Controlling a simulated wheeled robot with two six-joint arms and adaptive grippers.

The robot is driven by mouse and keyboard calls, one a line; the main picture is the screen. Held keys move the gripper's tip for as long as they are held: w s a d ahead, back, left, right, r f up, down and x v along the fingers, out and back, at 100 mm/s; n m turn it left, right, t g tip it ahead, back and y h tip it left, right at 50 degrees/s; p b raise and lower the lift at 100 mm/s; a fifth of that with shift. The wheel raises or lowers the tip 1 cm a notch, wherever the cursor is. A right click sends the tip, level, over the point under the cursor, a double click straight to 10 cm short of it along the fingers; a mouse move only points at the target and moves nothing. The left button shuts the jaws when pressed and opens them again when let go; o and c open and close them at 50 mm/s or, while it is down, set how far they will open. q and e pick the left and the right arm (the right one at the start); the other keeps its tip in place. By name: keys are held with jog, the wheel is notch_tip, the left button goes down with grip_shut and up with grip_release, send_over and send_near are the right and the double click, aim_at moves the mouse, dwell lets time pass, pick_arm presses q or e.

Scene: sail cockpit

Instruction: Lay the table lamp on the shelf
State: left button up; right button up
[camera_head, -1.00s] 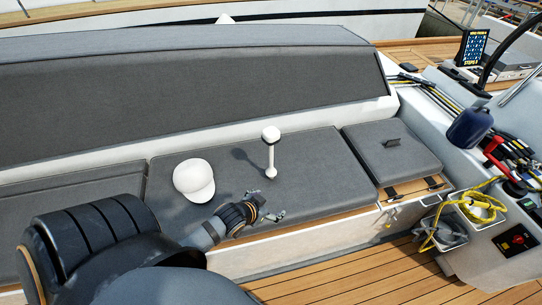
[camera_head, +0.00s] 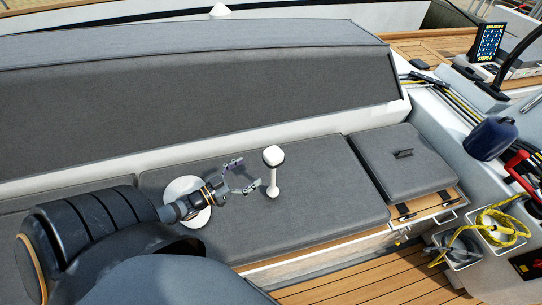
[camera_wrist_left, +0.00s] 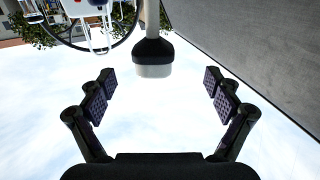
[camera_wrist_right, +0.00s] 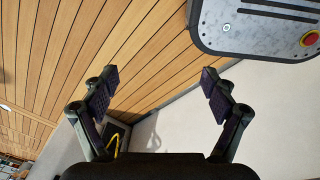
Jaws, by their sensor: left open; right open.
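The table lamp (camera_head: 273,172) stands upright on the grey bench cushion, with a white head, thin white stem and small round base. My left gripper (camera_head: 248,175) is open just left of its stem, apart from it. In the left wrist view the lamp head (camera_wrist_left: 152,58), with a dark band, shows ahead between the spread fingers (camera_wrist_left: 158,85). My right gripper (camera_wrist_right: 160,85) is open and empty in the right wrist view, with wooden planks beyond it; it is not seen in the head view. I cannot tell which surface is the shelf.
A white cap (camera_head: 184,190) lies on the cushion (camera_head: 330,190), partly behind my left wrist. The seat's backrest (camera_head: 200,95) rises behind. Cushion right of the lamp is clear.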

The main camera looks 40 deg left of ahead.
aim_at(273, 159)
pick_arm(q)
jog(key=w+d, duration=0.1)
jog(key=w+d+r+b, duration=0.1)
jog(key=w, duration=0.1)
jog(key=shift+d+r, duration=0.1)
jog(key=shift+d, duration=0.1)
jog(key=x, duration=0.6)
jog(key=shift+w+a+f, duration=0.1)
jog(key=shift+f, duration=0.1)
jog(key=shift+w+f, duration=0.1)
jog(key=shift+w, duration=0.1)
jog(key=shift+s, duration=0.15)
jog(key=shift+c, duration=1)
grip_shut()
pick_arm(e)
jog(key=shift+s+d+f, duration=0.4)
jog(key=shift+s, duration=0.15)
jog(key=shift+s+d+f, duration=0.35)
jog(key=shift+s, duration=0.15)
